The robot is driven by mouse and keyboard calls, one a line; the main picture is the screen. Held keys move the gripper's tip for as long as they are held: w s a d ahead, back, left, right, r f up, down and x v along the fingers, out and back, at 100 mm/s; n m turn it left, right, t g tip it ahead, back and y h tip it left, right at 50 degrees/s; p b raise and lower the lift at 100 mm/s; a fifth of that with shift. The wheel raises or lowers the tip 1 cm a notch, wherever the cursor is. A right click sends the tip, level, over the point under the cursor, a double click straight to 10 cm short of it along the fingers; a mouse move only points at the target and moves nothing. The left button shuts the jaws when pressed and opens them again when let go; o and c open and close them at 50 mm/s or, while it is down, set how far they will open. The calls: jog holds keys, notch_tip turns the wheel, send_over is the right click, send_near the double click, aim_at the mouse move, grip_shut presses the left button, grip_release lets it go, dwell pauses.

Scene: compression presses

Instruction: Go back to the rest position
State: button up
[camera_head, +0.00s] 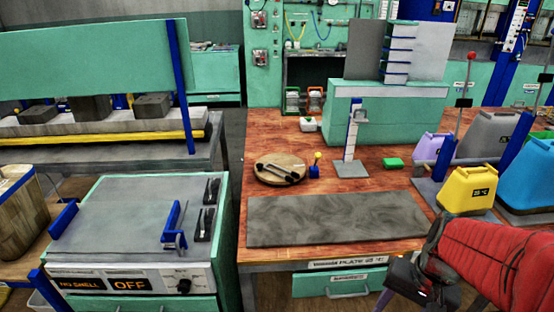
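My arm, in a red cover, enters from the right edge at the lower right. My gripper (408,282), dark, is at its lower left end, in front of the workbench's front edge and right of its drawer. Its fingers are not clear, so I cannot tell whether it is open or shut, and I see nothing held in it. The wooden workbench (395,180) fills the middle and right.
A grey slab (330,220) lies on the bench, with a round wooden board (268,172) behind it. A yellow container (468,190) stands close behind my arm. A hotplate unit (130,210) reading OFF is at left. A narrow floor gap separates some units.

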jog(key=a+r+n+t+h, duration=0.1)
jog(key=a+r+n+t, duration=0.4)
jog(key=a+r, duration=0.6)
notch_tip(320, 180, up, 2)
jog(key=shift+s+r+n, duration=0.25)
jog(key=shift+n, duration=0.65)
